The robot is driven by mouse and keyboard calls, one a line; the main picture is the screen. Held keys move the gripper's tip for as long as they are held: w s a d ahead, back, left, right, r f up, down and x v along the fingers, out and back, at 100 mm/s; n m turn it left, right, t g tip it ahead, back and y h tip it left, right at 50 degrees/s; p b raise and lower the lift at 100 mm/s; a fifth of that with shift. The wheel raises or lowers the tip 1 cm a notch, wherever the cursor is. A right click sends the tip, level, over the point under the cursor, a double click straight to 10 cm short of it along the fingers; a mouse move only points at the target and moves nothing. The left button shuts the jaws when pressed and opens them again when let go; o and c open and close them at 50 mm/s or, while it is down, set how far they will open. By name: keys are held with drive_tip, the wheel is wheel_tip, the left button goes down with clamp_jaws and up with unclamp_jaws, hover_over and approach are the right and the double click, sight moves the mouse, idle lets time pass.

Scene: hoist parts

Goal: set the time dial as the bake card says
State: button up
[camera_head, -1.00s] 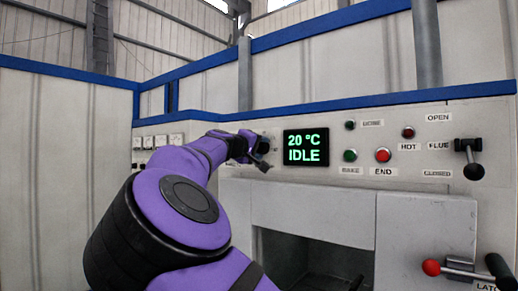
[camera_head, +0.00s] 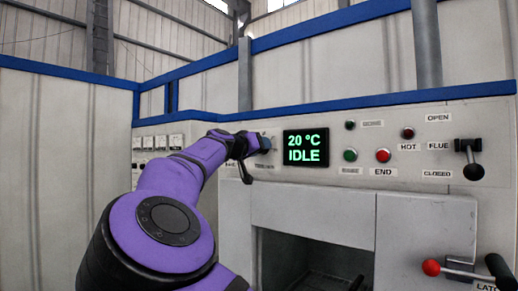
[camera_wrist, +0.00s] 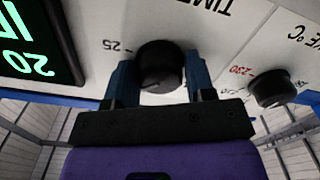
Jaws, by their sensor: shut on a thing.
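The time dial (camera_wrist: 160,66) is a round black knob on the pale panel, under the partly cut-off "TIME" lettering in the wrist view. My gripper (camera_wrist: 160,80) is shut on it, with one blue finger on each side. A "25" mark is beside the left finger; the other time marks are hidden or out of view. In the head view my gripper (camera_head: 262,145) is at the panel just left of the display, and the dial is hidden behind it. No bake card can be made out.
The display (camera_head: 306,147) reads 20 °C and IDLE. A second black knob (camera_wrist: 271,88) with a red 230 mark is close to the right finger.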

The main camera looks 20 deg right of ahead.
drive_tip(key=shift+f+m, duration=0.1)
drive_tip(key=shift+m, duration=0.4)
drive_tip(key=o, duration=0.8)
drive_tip(key=v, duration=1)
drive_tip(key=shift+s+a, duration=0.2)
drive_tip(key=shift+a, duration=0.1)
